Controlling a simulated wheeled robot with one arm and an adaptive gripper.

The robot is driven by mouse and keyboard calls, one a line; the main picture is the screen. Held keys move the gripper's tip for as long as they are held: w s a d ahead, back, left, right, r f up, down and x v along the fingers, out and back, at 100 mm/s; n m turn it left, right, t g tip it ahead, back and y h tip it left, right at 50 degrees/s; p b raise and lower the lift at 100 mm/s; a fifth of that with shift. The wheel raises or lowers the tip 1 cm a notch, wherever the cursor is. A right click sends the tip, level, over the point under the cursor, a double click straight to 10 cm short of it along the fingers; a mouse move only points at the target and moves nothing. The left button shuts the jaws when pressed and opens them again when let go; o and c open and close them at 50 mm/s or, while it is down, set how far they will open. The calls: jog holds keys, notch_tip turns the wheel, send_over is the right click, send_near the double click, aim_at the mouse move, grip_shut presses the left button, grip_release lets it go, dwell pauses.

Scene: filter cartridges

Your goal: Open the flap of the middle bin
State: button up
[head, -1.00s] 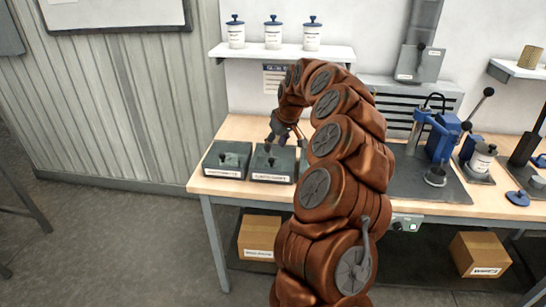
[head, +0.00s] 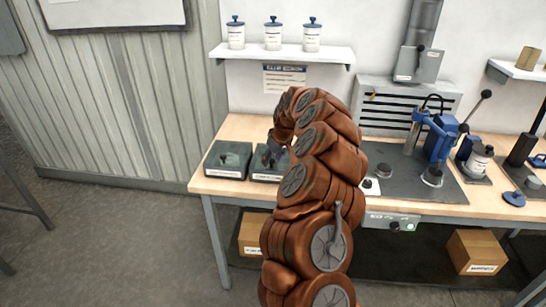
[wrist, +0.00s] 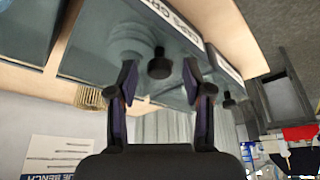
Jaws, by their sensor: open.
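The middle bin (head: 262,177) is a dark grey box with a white front label, standing on the bench beside a similar left bin (head: 226,172). My arm covers its right part. In the wrist view the middle bin's lid (wrist: 100,38) fills the upper left, with a dark round knob (wrist: 160,67). My gripper (wrist: 159,72) is open, with one finger on each side of that knob in the picture. I cannot tell whether the fingers touch it. In the head view my gripper (head: 272,152) is over the middle bin. The flap looks shut.
The left bin's knob (wrist: 229,101) shows close by in the wrist view. A shelf (head: 285,54) with three white canisters hangs above. A blue press (head: 437,140) stands to the right on a dark mat. My arm hides the bench just right of the middle bin.

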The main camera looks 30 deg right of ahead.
grip_shut()
dwell(0.4)
